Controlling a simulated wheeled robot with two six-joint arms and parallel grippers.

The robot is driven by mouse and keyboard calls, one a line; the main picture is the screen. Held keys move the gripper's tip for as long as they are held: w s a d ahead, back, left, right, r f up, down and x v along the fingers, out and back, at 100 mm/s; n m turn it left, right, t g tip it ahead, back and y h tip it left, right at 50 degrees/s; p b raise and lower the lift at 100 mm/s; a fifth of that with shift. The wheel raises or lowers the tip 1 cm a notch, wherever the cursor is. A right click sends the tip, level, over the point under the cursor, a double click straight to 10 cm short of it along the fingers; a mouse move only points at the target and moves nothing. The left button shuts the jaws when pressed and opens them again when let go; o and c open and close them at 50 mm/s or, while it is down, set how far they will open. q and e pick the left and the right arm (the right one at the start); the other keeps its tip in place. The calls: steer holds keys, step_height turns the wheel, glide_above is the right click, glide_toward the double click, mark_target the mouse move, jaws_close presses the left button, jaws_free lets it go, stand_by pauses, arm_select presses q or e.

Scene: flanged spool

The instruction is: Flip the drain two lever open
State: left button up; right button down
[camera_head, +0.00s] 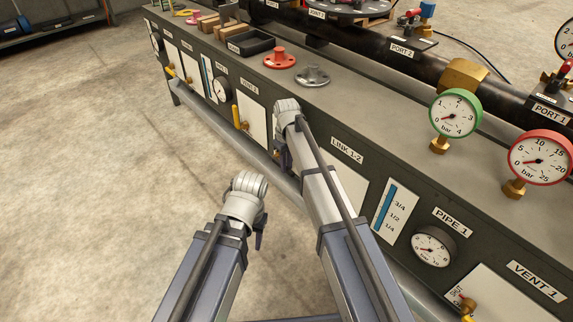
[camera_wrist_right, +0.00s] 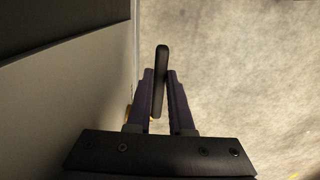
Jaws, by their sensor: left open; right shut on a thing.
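My right gripper (camera_head: 283,158) is at the front face of the dark bench, left of the LINK 1-2 label. In the right wrist view its two purple fingers (camera_wrist_right: 160,98) are shut on a dark lever-like bar (camera_wrist_right: 161,62), close beside the panel. A small brass-coloured bit shows behind the left finger. In the head view my wrist hides most of this spot, and I cannot read a drain two label. My left gripper (camera_head: 259,241) is open and empty in the air over the floor, apart from the bench.
A yellow lever (camera_head: 240,118) hangs on the VENT 2 panel, left of my right gripper. A grey pipe (camera_head: 228,136) runs low along the bench front. The floor at left is clear.

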steer(key=shift+w+a+r+g+h+p, duration=0.25)
steer(key=shift+w+r+g+h+p, duration=0.15)
steer(key=shift+r+g+p, duration=0.15)
steer(key=shift+w+a+r+g+h, duration=0.15)
steer(key=shift+w+r+g+h, duration=0.15)
steer(key=shift+r+g+h, duration=0.45)
steer(key=shift+g+h, duration=0.05)
steer(key=shift+g, duration=0.35)
steer(key=shift+s, duration=0.1)
steer(key=c, duration=0.8)
jaws_free()
